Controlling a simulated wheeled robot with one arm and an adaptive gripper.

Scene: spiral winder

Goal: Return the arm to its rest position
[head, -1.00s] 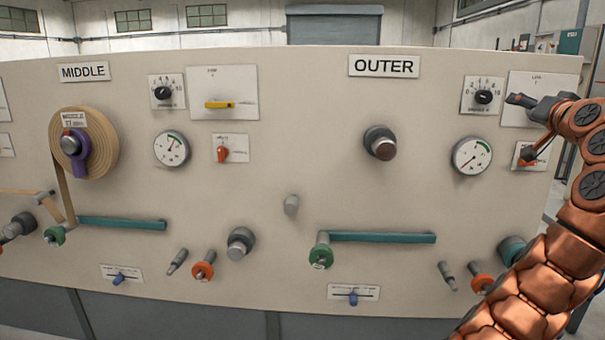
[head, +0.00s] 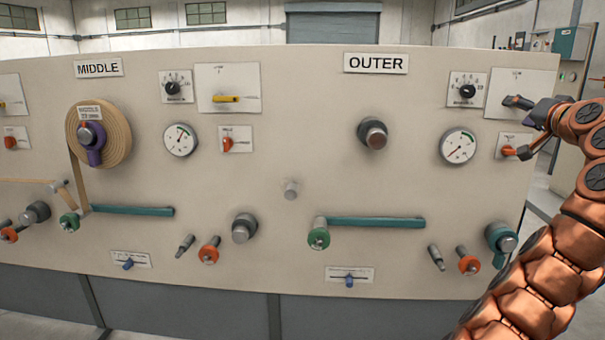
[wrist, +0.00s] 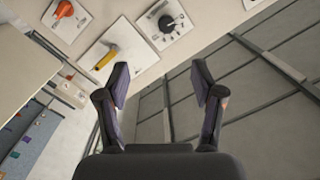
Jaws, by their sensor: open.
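My gripper (head: 520,128) is at the right side of the head view, at the end of my copper-coloured arm, in front of the right end of the winder panel (head: 290,265). In the wrist view my gripper (wrist: 158,88) shows two dark fingers spread apart with nothing between them. In that view a yellow handle (wrist: 105,57), a black dial (wrist: 166,23) and an orange knob (wrist: 63,10) lie beyond the fingers, apart from them. The head view partly hides the plate behind the gripper.
The panel carries a MIDDLE station with a tan tape roll (head: 118,135) and an OUTER station with a bare spindle (head: 373,133). Teal arms (head: 375,222), gauges (head: 458,147) and orange knobs (head: 469,264) stick out. Open floor (head: 546,200) shows past the panel's right end.

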